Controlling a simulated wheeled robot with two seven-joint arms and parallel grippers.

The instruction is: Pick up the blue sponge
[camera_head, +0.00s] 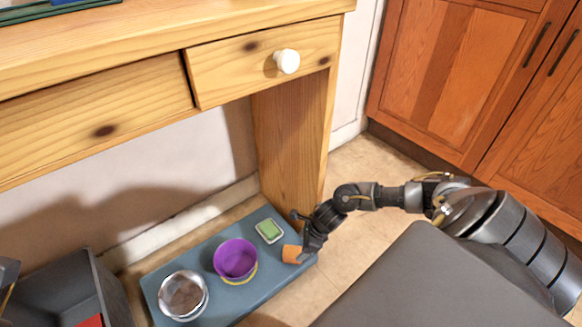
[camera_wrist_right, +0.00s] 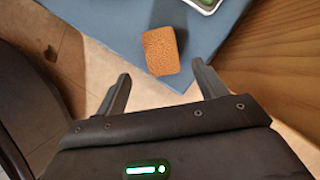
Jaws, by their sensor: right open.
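An orange sponge-like block (camera_head: 291,254) lies at the right end of a blue-grey mat or board (camera_head: 213,308) on the floor. In the right wrist view the block (camera_wrist_right: 160,51) has a rough, pitted face. I see no sponge that is clearly blue; a small blue patch (camera_head: 62,1) at the top left is cut off and unclear. My right gripper (camera_head: 299,236) is open beside the orange block. In the right wrist view its fingertips (camera_wrist_right: 161,72) are spread either side of the block's near edge, with nothing held. My left gripper is not clearly seen.
On the mat stand a purple bowl (camera_head: 236,258), a metal-rimmed container (camera_head: 183,297) with brown contents and a small green-topped tray (camera_head: 269,231). A grey crate (camera_head: 70,292) is at the left. The wooden desk (camera_head: 150,90) overhangs; its leg (camera_head: 292,140) stands behind the mat.

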